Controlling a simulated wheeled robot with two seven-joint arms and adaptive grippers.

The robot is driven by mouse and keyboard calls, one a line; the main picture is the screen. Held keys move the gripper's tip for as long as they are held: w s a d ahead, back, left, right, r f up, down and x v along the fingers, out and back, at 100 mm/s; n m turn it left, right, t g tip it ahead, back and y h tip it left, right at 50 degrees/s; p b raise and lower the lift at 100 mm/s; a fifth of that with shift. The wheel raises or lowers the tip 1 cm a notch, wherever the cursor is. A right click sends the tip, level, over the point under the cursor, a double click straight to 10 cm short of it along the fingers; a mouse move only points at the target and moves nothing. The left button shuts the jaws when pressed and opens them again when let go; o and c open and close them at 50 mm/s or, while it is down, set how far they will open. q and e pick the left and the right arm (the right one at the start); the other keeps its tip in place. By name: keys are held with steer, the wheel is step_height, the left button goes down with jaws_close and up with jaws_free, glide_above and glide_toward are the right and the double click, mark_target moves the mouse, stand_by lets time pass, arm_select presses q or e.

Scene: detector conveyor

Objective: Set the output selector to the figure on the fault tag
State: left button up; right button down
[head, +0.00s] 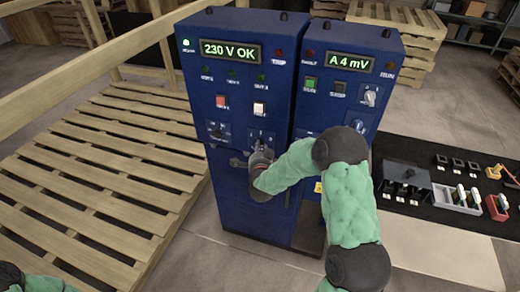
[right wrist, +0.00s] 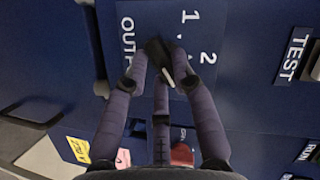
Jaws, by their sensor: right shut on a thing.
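My right gripper (head: 262,160) reaches the front of the left blue cabinet (head: 232,100). In the right wrist view my right gripper (right wrist: 163,60) has its fingers closed around a small dark knob (right wrist: 155,48) with a pale pointer mark. The panel beside the knob reads "OUT", the rest hidden by a finger, with the figures 1 and 2 around it. I cannot tell which figure the pointer faces. A yellow label (right wrist: 76,150) shows low in the right wrist view; its writing is too small to read. My left gripper is not in view.
The left cabinet's display (head: 230,51) reads 230 V OK. The right cabinet (head: 340,85) shows A 4 mV. A dark mat (head: 455,160) with switches and small parts lies at the right. Wooden pallets (head: 90,170) fill the left.

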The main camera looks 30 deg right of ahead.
steer(key=shift+a, duration=0.1)
steer(key=n+g+p, duration=0.1)
steer(key=n+p, duration=0.2)
steer(key=p, duration=0.1)
steer(key=n+g+h+p, duration=0.1)
steer(key=n+g+p, duration=0.1)
steer(key=p, duration=0.2)
steer(key=n+g+h+p, duration=0.1)
steer(key=n+p, duration=0.2)
steer(key=p, duration=0.1)
steer(key=shift+w+a+r+n+g+p, duration=0.15)
steer(key=shift+a+r+n+g+p, duration=0.15)
steer(key=shift+g+p, duration=0.1)
steer(key=shift+f, duration=0.1)
stand_by(0.4)
steer(key=c, duration=1.1)
jaws_free()
steer(key=shift+o, duration=0.2)
steer(key=shift+w, duration=0.1)
steer(key=shift+r, duration=0.2)
